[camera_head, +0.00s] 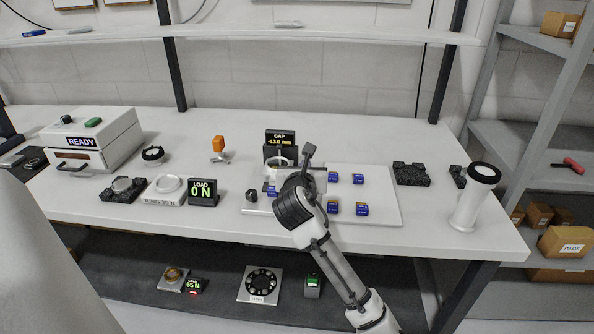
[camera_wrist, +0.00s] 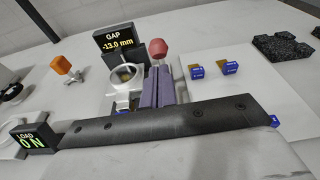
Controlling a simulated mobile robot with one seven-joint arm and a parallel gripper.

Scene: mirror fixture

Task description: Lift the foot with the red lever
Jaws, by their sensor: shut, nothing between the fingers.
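The red lever's knob (camera_wrist: 157,47) shows in the wrist view just beyond my fingertips; its stem is mostly hidden by my fingers. My gripper (camera_wrist: 158,72) is shut and empty, with its purple-grey fingers side by side, pointing at the lever. Whether they touch it I cannot tell. A ring-shaped fixture (camera_wrist: 124,77) stands left of my fingers, under the black gap display (camera_wrist: 119,42) reading -13.0 mm. In the head view the gap display (camera_head: 281,138) stands behind my arm, which hides the lever and most of the fixture. I cannot make out the foot clearly.
Several blue-fronted blocks (camera_head: 332,177) sit on the white board (camera_head: 385,205) right of my arm. The load display (camera_head: 203,191) reads 0 N at left. An orange-topped clamp (camera_head: 218,146) stands behind it. A black block (camera_head: 411,174) and white cylinder (camera_head: 474,197) stand at right.

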